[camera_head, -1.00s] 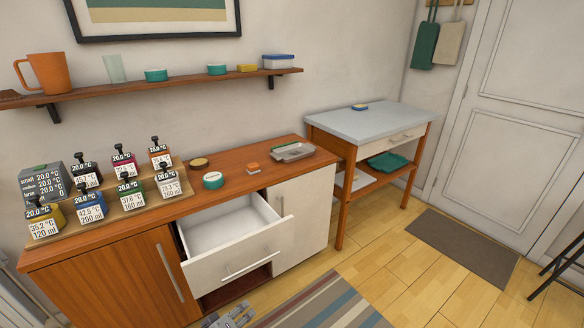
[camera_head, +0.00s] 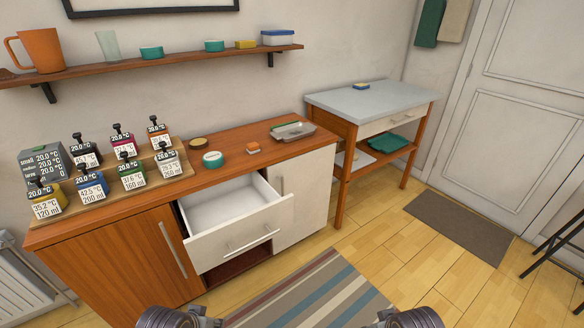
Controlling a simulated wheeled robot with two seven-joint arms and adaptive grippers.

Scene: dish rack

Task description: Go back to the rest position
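Two of my arm ends show at the bottom edge of the head view, one left of centre and one at right. Both are cut off by the frame, and the gripper fingers are out of sight. The left arm end is in front of the wooden cabinet (camera_head: 118,262), and the right one is over the striped rug (camera_head: 318,290). Both are apart from the furniture. The cabinet's white drawer (camera_head: 240,238) stands open and looks empty inside.
Several labelled bottles stand on the cabinet's left side. A grey-topped table (camera_head: 372,100) stands at right. The floor (camera_head: 395,235) between the table and the dark mat (camera_head: 460,222) is clear.

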